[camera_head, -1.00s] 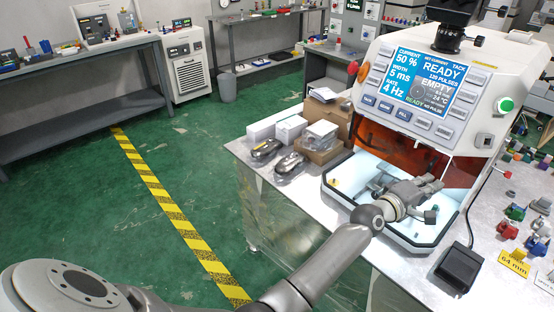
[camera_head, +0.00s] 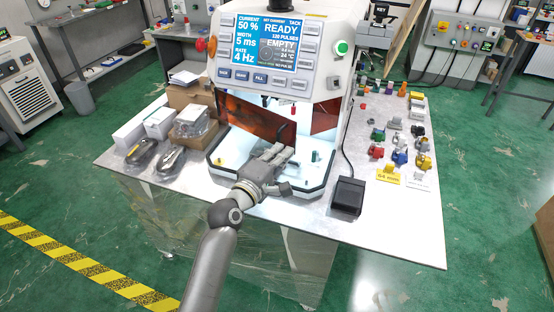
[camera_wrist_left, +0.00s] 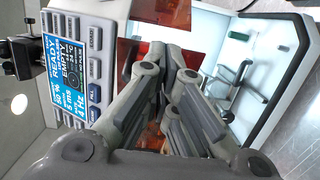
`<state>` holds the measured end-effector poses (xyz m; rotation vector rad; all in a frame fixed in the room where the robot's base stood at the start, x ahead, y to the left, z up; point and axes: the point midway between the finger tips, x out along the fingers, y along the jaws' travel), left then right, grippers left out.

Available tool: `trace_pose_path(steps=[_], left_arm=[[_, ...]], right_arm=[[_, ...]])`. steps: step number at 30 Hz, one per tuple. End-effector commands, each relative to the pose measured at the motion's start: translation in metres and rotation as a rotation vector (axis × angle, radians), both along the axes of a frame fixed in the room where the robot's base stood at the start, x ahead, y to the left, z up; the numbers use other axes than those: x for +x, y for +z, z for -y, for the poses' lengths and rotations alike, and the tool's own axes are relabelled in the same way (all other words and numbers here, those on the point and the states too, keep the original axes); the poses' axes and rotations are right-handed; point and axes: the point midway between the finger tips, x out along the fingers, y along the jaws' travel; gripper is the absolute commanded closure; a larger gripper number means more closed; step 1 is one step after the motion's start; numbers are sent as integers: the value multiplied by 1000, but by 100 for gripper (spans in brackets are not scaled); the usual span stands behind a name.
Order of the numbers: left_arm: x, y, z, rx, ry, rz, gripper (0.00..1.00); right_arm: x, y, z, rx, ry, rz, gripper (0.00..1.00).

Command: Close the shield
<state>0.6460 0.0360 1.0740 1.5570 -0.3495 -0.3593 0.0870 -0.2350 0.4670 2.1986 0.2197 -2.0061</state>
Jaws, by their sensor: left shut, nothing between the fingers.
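The shield (camera_head: 257,115) is an amber see-through panel under the front of the white machine (camera_head: 322,85). It hangs tilted over the lit chamber, with the chamber's front open below it. The shield also shows in the left wrist view (camera_wrist_left: 165,12), behind the fingers. My left gripper (camera_head: 284,154) is shut and empty, over the white chamber floor (camera_head: 233,150), just below and in front of the shield. The fingers show close together in the left wrist view (camera_wrist_left: 168,62). I cannot tell whether they touch the shield. My right gripper is not in view.
A black pedal box (camera_head: 347,196) stands right of the chamber. Boxes (camera_head: 190,122) and two wrapped dark items (camera_head: 156,157) lie to its left. Several small coloured parts (camera_head: 400,157) and a yellow tag (camera_head: 388,175) lie at right. The table's front strip (camera_head: 385,235) is clear.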

Motion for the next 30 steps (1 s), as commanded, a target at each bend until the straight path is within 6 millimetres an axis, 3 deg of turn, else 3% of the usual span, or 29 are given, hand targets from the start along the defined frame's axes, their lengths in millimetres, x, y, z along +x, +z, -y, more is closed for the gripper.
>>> trace_pose_path(steps=[8, 15, 20, 23, 30], left_arm=[[-25, -2, -11, -2, -1, -4, 100], [-76, -8, -66, -16, 48, -15, 100], [-102, -4, -88, -11, 66, -12, 100], [-101, -2, -90, -11, 67, -11, 100], [-67, -1, -76, -12, 66, -10, 100]], right_arm=[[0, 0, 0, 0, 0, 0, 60], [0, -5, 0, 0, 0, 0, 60], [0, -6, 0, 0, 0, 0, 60], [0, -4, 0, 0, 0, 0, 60], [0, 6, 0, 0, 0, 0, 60]])
